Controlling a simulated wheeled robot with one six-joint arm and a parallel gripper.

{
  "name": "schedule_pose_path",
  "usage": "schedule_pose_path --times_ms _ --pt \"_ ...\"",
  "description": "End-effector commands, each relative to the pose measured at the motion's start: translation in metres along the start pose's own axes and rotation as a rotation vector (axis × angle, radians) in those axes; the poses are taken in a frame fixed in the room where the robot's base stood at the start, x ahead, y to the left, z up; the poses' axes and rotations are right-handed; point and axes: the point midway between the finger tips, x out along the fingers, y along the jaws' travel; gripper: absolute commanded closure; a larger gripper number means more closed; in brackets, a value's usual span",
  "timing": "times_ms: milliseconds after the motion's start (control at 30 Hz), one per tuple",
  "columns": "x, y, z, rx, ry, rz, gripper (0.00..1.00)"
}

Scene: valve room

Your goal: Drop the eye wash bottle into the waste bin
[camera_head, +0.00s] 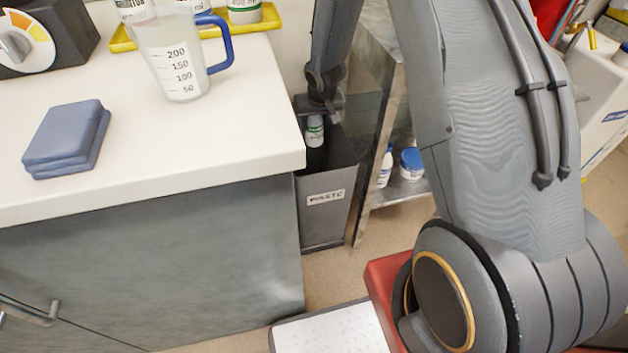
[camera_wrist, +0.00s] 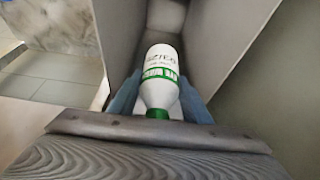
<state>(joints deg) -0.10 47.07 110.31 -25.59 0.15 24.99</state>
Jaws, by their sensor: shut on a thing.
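The eye wash bottle (camera_wrist: 161,75) is white with green bands and a green cap. In the wrist view it lies between the two bluish fingers of my gripper (camera_wrist: 160,98), which is shut on it near the cap end. The bottle points away from the gripper into the grey waste bin, whose walls (camera_wrist: 232,45) rise on both sides. In the head view the bottle (camera_head: 314,131) shows small below my gripper (camera_head: 318,112), at the mouth of the waste bin (camera_head: 322,215), which bears a label. The bin's floor is mostly hidden.
A white counter (camera_head: 230,130) stands left of the bin, with a measuring jug (camera_head: 178,65), folded blue cloths (camera_head: 66,140) and a yellow tray (camera_head: 122,42). A metal shelf right of the bin holds a blue-lidded jar (camera_head: 411,164) and a white bottle (camera_head: 385,168).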

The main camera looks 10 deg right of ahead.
Motion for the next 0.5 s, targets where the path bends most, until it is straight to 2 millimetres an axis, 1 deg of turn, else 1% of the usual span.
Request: schedule_pose_path --times_ms 133,167,200,267,500 --pt "-0.0006 0.0 -0.0006 0.0 0.001 0.0 0.87" --pt "-0.0006 -0.0001 -0.0006 0.0 0.001 0.0 0.51" --pt "-0.0006 -0.0001 -0.0006 0.0 0.001 0.0 0.44" --pt "-0.0005 -0.0001 -0.0005 0.0 0.001 0.0 0.34" --pt "-0.0001 0.0 0.0003 0.0 -0.001 0.0 0.34"
